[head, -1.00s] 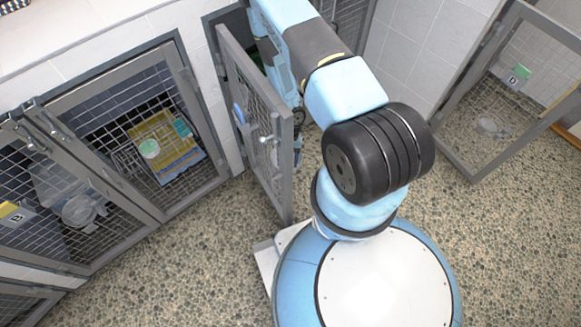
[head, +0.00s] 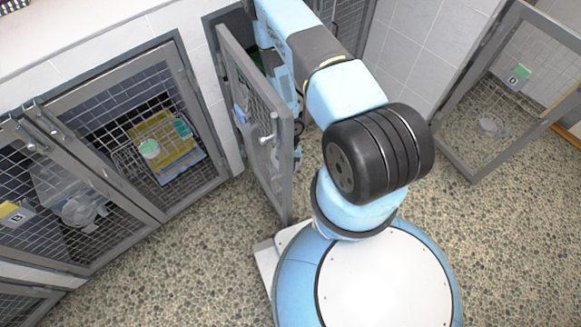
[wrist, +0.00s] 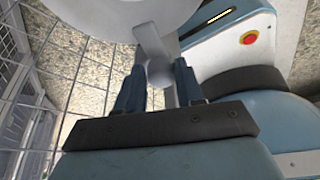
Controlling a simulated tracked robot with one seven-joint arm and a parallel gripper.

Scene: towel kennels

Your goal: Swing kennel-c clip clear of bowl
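In the wrist view, a grey bar ending in a round knob, which looks like the clip (wrist: 153,42), reaches down from a large pale grey round shape that looks like the bowl (wrist: 110,12). My gripper (wrist: 160,75) has its two dark blue fingers on either side of the knob. The knob about fills the gap; whether both fingers press on it is unclear. In the head view, my gripper end is behind the half-open mesh door (head: 284,185), inside that kennel's opening, and the clip and bowl are hidden by the door and my arm.
The open door stands close left of my arm, with a round-knobbed latch (head: 268,138). Closed kennels with mesh doors are at left, one holding a yellow towel (head: 172,150). Kennel D (head: 518,76) is at right. The speckled floor (head: 180,270) is clear.

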